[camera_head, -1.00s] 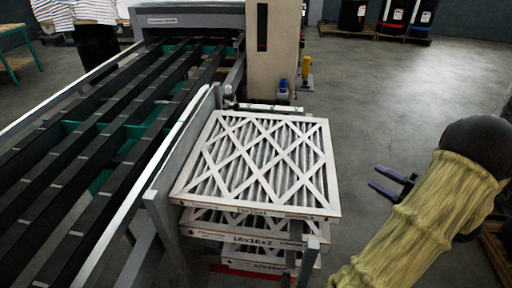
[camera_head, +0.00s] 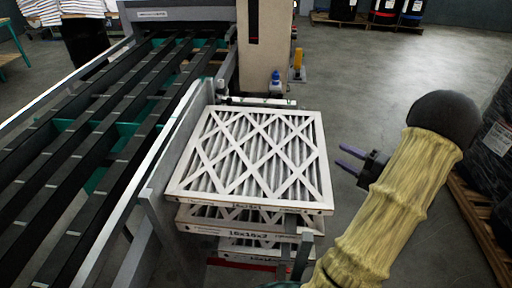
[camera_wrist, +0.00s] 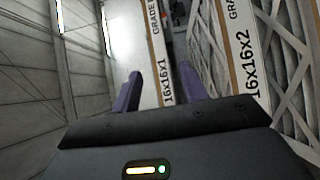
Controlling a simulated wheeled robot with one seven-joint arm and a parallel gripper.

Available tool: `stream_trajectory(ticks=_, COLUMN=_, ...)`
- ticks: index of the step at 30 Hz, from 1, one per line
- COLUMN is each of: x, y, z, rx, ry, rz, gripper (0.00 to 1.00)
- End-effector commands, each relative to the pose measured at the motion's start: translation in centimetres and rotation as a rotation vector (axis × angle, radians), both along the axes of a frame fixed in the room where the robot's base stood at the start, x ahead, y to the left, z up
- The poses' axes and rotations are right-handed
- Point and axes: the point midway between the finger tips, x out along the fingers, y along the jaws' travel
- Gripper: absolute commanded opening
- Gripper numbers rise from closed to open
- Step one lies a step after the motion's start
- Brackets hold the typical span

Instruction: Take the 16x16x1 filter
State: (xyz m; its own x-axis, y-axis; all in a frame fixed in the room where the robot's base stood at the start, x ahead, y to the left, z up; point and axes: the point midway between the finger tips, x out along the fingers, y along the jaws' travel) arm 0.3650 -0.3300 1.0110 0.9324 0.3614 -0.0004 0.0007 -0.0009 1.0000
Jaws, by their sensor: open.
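A stack of white cardboard-framed pleated filters stands beside the conveyor. In the wrist view, the 16x16x1 filter's edge (camera_wrist: 158,45) appears between the fingers with its label readable. The 16x16x2 filter (camera_wrist: 243,50) lies just to its right there. In the head view, the top filter (camera_head: 250,160) lies flat with a crossed lattice face; its label is too small to read. Beneath it is the 16x16x2 filter (camera_head: 200,229). My gripper (camera_head: 342,158), also in the wrist view (camera_wrist: 160,72), has two purple fingers apart and empty, right of the stack and clear of it.
Another filter (camera_head: 240,253) lies lower in the stack. A grey metal plate (camera_head: 178,165) rises along the stack's left side, beside the roller conveyor (camera_head: 85,140). A post (camera_head: 303,256) stands at the stack's front. Black-wrapped goods (camera_head: 492,145) on a pallet stand at the right.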

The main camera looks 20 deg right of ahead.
Motion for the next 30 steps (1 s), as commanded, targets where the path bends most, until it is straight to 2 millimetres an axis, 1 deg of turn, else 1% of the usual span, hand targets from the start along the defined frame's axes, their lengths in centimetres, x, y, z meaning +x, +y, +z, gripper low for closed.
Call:
stream_trajectory(ticks=1, x=1.0, y=0.4, z=0.2, rx=0.001, ry=-0.001, rz=0.004, gripper=0.44)
stream_trajectory(ticks=6, x=3.4, y=1.3, z=0.2, rx=-0.001, ry=-0.001, rz=0.003, gripper=0.44)
stream_trajectory(ticks=10, x=4.1, y=1.6, z=0.0, rx=-0.001, ry=0.000, rz=0.000, gripper=0.44)
stream_trajectory(ticks=20, x=4.3, y=1.7, z=0.0, rx=0.000, ry=0.000, rz=0.001, gripper=0.44)
stream_trajectory(ticks=23, x=5.1, y=2.0, z=0.1, rx=0.002, ry=-0.002, rz=0.002, gripper=0.44)
stream_trajectory(ticks=30, x=8.3, y=3.3, z=0.0, rx=0.000, ry=-0.001, rz=0.002, gripper=0.44)
